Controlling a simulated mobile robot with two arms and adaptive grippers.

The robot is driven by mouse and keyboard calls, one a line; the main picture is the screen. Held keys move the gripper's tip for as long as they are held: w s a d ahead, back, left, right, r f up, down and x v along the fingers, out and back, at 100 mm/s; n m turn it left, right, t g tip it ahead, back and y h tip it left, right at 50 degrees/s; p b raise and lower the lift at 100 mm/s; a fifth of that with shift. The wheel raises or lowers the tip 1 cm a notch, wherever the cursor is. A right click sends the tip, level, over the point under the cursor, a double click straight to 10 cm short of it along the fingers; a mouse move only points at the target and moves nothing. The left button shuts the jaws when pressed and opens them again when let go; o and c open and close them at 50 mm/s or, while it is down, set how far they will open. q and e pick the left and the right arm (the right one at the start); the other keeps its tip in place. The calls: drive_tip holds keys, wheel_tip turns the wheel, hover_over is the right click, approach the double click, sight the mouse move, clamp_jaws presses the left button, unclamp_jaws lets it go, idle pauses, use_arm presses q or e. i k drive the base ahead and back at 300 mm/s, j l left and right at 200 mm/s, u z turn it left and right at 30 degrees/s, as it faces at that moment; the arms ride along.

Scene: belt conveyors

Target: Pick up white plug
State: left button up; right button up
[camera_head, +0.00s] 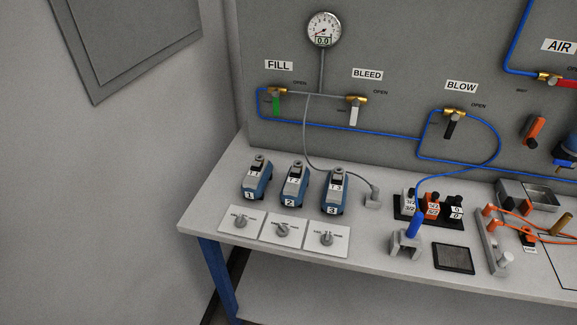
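A black rack (402,214) on the bench, right of centre, holds small labelled plugs in a row. The leftmost looks white with a dark top, and I take it as the white plug (410,203). Its label is too small to read surely. An orange plug (432,207) stands in the middle of the rack, and a dark plug with a white label (456,209) at the right. A blue hose with a thick blue end (414,226) comes down in front of the rack, close to the white plug. Neither of my grippers is in view.
Three numbered blue devices (294,188) stand on the bench behind white cards with knobs (283,231). A grey hose runs to a light-grey fitting (373,197). A grey bracket (405,246) and dark pad (454,258) lie in front. Orange cables (520,222) are at right.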

sight(507, 257)
drive_tip(key=z, duration=1.5)
